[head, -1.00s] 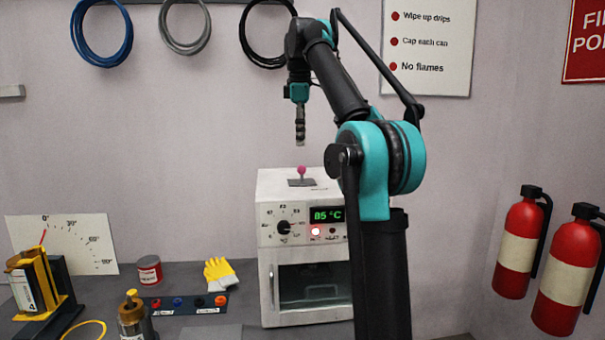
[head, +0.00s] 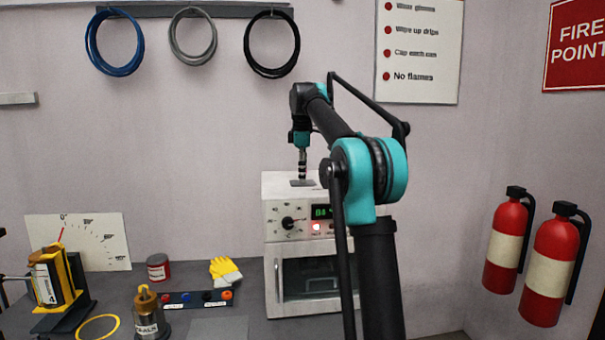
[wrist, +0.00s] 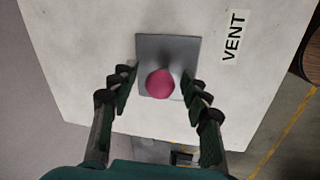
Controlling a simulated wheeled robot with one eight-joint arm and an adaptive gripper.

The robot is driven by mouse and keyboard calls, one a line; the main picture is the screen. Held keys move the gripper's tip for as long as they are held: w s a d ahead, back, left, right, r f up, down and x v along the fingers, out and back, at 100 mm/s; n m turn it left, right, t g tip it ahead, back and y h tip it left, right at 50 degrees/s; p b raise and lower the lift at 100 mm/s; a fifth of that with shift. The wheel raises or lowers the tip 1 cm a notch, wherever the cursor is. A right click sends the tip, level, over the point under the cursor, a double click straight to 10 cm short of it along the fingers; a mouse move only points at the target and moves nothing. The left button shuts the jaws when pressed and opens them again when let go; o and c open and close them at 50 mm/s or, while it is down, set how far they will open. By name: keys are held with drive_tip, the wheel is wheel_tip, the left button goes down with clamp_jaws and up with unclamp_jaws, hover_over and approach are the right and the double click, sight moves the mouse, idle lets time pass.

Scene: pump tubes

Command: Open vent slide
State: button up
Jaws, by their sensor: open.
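The vent slide's pink knob (wrist: 160,84) stands on a grey metal plate (wrist: 152,48) on top of the white oven (head: 290,220). A "VENT" label (wrist: 233,36) lies beside the plate in the wrist view. My gripper (wrist: 156,88) is open, with one finger on each side of the knob and gaps between them and it. In the head view my gripper (head: 302,176) points straight down at the oven top and hides the knob.
The wall stands close behind the oven, with coiled hoses (head: 271,45) above. Yellow gloves (head: 225,270), a red can (head: 158,267) and a brass-topped canister (head: 147,312) are on the bench at left. Fire extinguishers (head: 556,265) stand at right.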

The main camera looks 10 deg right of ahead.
drive_tip(key=shift+c, duration=0.3)
clamp_jaws()
drive_tip(key=d, duration=0.9)
drive_tip(key=shift+d, duration=0.15)
drive_tip(key=shift+o, duration=0.3)
unclamp_jaws()
drive_tip(key=shift+d, duration=0.15)
drive_tip(key=shift+r, duration=0.1)
